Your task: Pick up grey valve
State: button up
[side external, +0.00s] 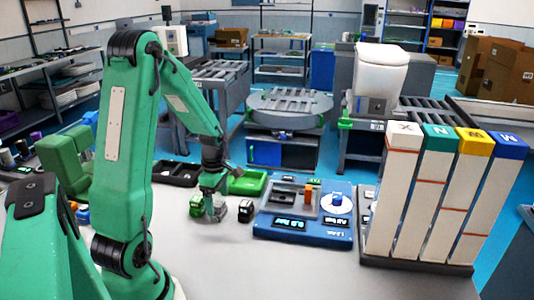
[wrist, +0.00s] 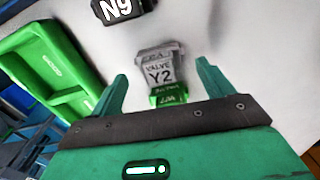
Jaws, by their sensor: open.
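The wrist view does not clearly show how high the fingers are above the surface. In the side view my gripper (side external: 208,203) is low over the table, and its fingers largely hide the valve.
A black block marked "N9" (wrist: 122,8) lies just beyond the valve. A green tray (wrist: 48,62) is to its left. In the side view, a blue test device (side external: 303,226) and a rack of tall coloured boxes (side external: 395,195) stand to the right.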

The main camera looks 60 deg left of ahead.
jog(key=shift+f, duration=1.45)
jog(key=c, duration=1.1)
jog(key=shift+c, duration=0.2)
jog(key=shift+r, duration=0.2)
jog(key=shift+r, duration=0.4)
notch_tip(320, 180, up, 3)
jog(key=shift+f, duration=0.1)
jog(key=w+d+r, duration=0.1)
jog(key=d+r, duration=0.6)
jog(key=d, duration=0.4)
jog(key=shift+w+d, duration=0.3)
jog(key=shift+w, duration=0.1)
